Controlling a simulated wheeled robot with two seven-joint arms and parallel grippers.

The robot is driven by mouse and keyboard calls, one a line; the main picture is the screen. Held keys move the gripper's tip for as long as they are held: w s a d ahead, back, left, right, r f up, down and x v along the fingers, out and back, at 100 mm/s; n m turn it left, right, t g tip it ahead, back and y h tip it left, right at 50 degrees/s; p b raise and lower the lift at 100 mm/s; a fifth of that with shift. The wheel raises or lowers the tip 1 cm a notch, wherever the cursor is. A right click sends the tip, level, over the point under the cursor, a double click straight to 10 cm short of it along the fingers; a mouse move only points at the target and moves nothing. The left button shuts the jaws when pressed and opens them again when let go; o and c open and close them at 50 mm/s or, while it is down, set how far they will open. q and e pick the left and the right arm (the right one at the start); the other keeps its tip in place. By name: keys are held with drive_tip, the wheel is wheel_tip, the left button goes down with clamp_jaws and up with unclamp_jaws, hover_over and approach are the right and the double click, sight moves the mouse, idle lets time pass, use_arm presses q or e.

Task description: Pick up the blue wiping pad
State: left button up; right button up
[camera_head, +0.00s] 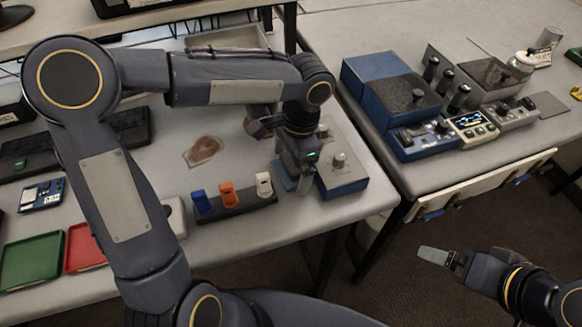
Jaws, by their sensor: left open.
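My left gripper (297,182) points down over the front right part of the left table, with its jaws open. A small muted-blue patch (282,177) shows low beside its fingers; it may be the blue wiping pad, but the gripper hides much of it. I cannot tell whether the fingers touch it. My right gripper (436,256) is at the lower right, over the floor and away from the tables. Its grey finger shows edge-on, and I cannot tell its opening.
A blue-sided box with a knob (342,172) stands close right of my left gripper. A dark rack (236,204) with blue, orange and white pieces is to its left. A brown stain (203,150) lies behind. Green (32,262) and red trays are at the left.

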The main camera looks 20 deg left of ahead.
sight(289, 164)
use_arm(q)
drive_tip(key=c, duration=0.9)
drive_tip(key=shift+r, duration=0.1)
drive_tip(key=shift+r, duration=0.45)
wheel_tip(289, 164, up, 2)
drive_tip(key=shift+r, duration=0.2)
drive_tip(key=s+d+r, duration=0.1)
drive_tip(key=s+r, duration=0.2)
drive_tip(key=s, duration=0.1)
drive_tip(key=s+d+r, duration=0.2)
drive_tip(key=s+r, duration=0.1)
drive_tip(key=s, duration=0.1)
drive_tip(key=s+d+r, duration=0.1)
drive_tip(key=s+r, duration=0.2)
drive_tip(key=s, duration=0.2)
drive_tip(key=shift+s+d+r, duration=0.1)
drive_tip(key=shift+d+r, duration=0.2)
drive_tip(key=shift+d, duration=0.05)
